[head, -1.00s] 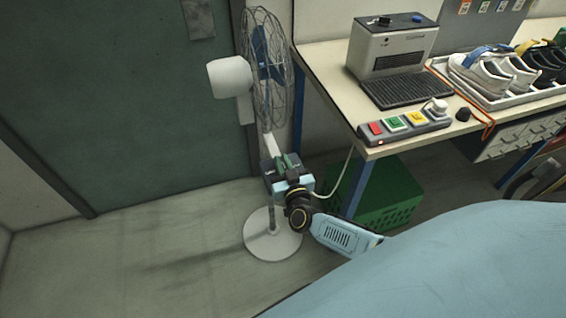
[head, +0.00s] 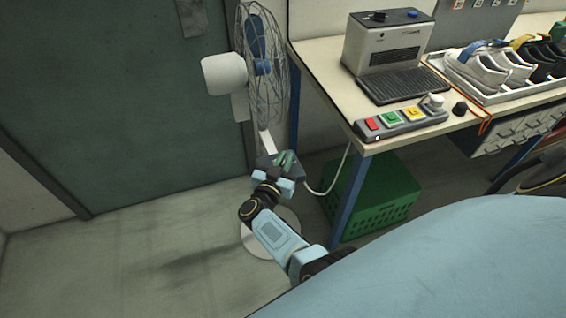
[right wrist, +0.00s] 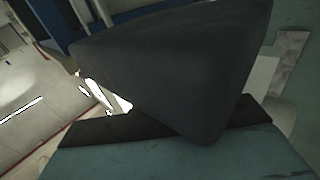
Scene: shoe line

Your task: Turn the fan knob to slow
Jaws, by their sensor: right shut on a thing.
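A standing fan has a white motor housing (head: 224,73), a wire cage (head: 266,64) and a round white base (head: 290,218). My right gripper (head: 277,163) is at the dark control box on the fan's pole, below the cage. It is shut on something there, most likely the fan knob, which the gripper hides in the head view. In the right wrist view, a large dark rounded shape close to the camera fills the middle; I cannot tell what it is. No speed marking can be read. My left gripper is not in view.
A workbench (head: 330,75) right of the fan carries a grey heater-like machine (head: 385,48), a button panel (head: 400,122) and a tray of shoes. A green crate (head: 372,198) stands below it. A pale cable hangs near my gripper. The floor left of the fan is clear.

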